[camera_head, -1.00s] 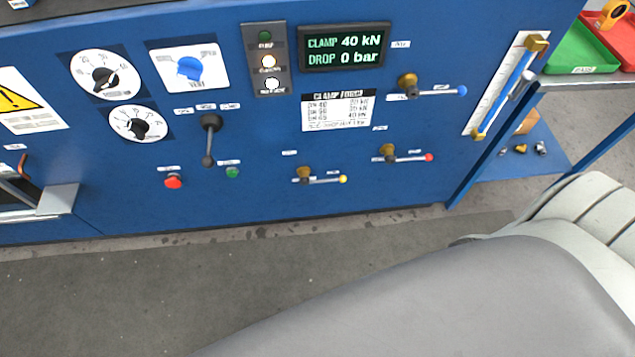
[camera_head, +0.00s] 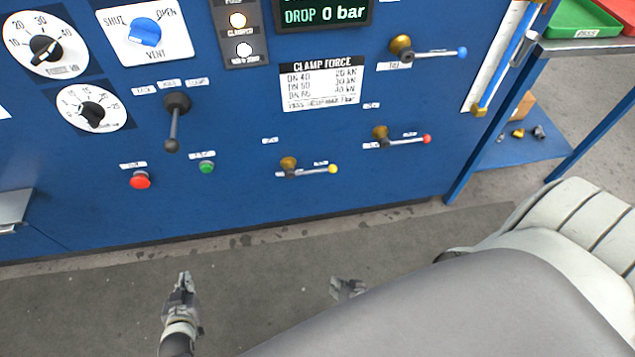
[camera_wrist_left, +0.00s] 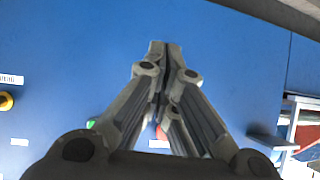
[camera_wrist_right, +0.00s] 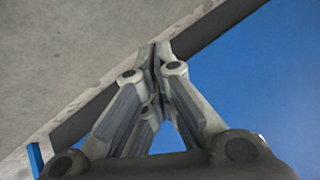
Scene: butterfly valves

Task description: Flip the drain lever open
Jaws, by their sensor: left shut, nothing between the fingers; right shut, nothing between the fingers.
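Three small levers with brass bodies stick out of the blue panel, all lying about level with their tips to the right: one yellow-tipped (camera_head: 312,170), one red-tipped (camera_head: 405,139) and one blue-tipped (camera_head: 435,53). Their labels are too small to read surely, so I cannot tell which one is the drain lever. My left gripper (camera_head: 182,281) is shut and empty, low in front of the panel and left of the levers. My right gripper (camera_head: 347,288) is shut and empty, below the yellow-tipped lever, partly hidden by my own body. Both are apart from the levers.
The panel also holds a black-knobbed lever (camera_head: 174,122), a red button (camera_head: 140,180), a green button (camera_head: 207,167), a blue vent knob (camera_head: 145,32) and dials. The display (camera_head: 322,13) reads DROP 0 bar. A bench with a green tray (camera_head: 582,18) stands right. The floor before the panel is clear.

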